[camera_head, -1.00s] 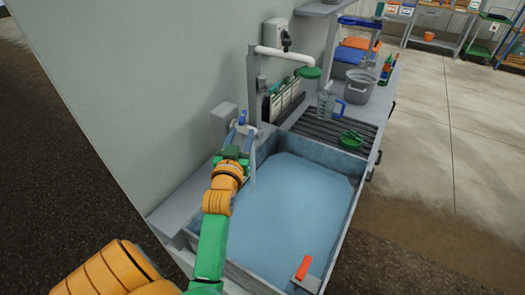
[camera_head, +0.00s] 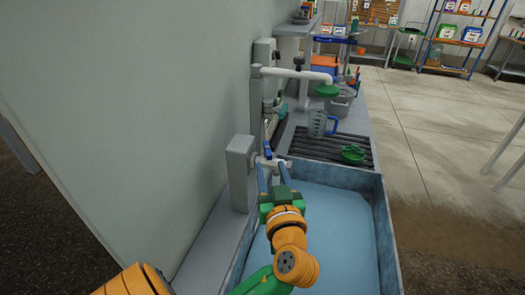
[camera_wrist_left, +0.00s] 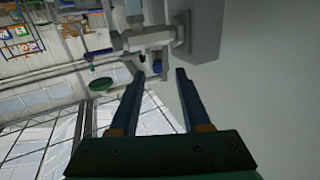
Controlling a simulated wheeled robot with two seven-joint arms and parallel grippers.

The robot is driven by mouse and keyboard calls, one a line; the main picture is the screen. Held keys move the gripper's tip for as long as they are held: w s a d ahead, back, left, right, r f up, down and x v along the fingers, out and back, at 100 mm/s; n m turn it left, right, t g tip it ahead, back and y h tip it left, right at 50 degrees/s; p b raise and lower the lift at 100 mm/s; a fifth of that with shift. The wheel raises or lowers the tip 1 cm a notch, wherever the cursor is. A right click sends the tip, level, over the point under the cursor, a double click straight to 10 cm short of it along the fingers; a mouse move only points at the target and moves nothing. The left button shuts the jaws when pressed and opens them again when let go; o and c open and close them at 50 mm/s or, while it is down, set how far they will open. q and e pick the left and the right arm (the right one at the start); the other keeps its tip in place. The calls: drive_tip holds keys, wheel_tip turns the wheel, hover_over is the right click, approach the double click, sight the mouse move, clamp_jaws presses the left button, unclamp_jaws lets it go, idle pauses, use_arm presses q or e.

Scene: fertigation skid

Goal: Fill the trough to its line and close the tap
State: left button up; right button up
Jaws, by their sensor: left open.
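The grey trough (camera_head: 385,230) stands at lower centre in the head view, with blue water (camera_head: 335,225) in it. No fill line can be made out. The small pale tap (camera_head: 266,161) comes off a grey wall box at the trough's back left. My left gripper (camera_head: 273,168) is at the tap, its two blue fingers apart. No water stream shows now. My right gripper is not in view.
Behind the trough are a slatted drain (camera_head: 320,146), a clear jug (camera_head: 318,124), a green item (camera_head: 352,154) and a grey pot (camera_head: 340,103). A white pipe (camera_head: 295,73) reaches over the bench. A wall (camera_head: 130,110) borders the left; floor (camera_head: 440,130) is open on the right.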

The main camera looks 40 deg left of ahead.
sight(269, 157)
use_arm(q)
drive_tip(key=p+x, duration=0.1)
drive_tip(key=x, duration=0.1)
drive_tip(key=p+x, duration=0.1)
drive_tip(key=x, duration=0.1)
drive_tip(key=p+x, duration=0.1)
drive_tip(key=x, duration=0.1)
drive_tip(key=shift+w+d+r, duration=0.15)
drive_tip(key=shift+w+r, duration=0.15)
drive_tip(key=shift+a+f, duration=0.1)
drive_tip(key=shift+a, duration=0.15)
drive_tip(key=shift+s, duration=0.1)
drive_tip(key=shift+d, duration=0.15)
drive_tip(key=c, duration=0.7)
clamp_jaws()
